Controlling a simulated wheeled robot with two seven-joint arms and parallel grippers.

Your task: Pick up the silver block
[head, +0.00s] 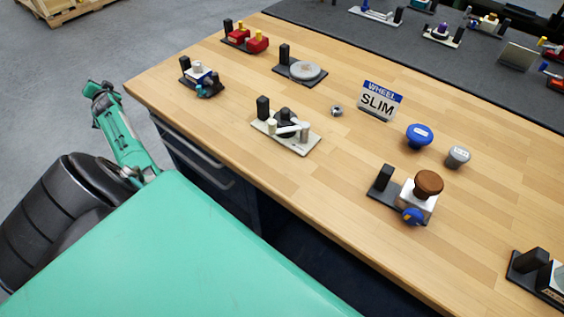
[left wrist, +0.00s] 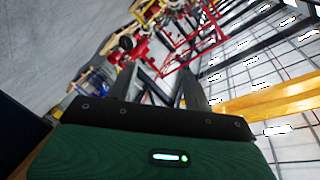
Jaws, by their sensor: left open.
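A small silver piece (head: 337,110) lies on the wooden bench left of the SLIM sign; it is too small to tell whether it is the silver block. A grey knob-like piece (head: 457,157) stands farther right, beside a blue knob (head: 420,136). My left gripper (head: 98,88) is off the bench's left end, over the floor, well away from these pieces. In the left wrist view its two dark fingers (left wrist: 158,72) are apart with nothing between them. My right gripper is not in view.
Valve fixtures stand on the bench: a white-handled one (head: 286,130), a brown-knobbed one (head: 420,192), a grey-disc one (head: 301,68) and a red one (head: 246,38). The SLIM sign (head: 379,100) stands mid-bench. A dark mat (head: 420,50) at the back holds several more parts.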

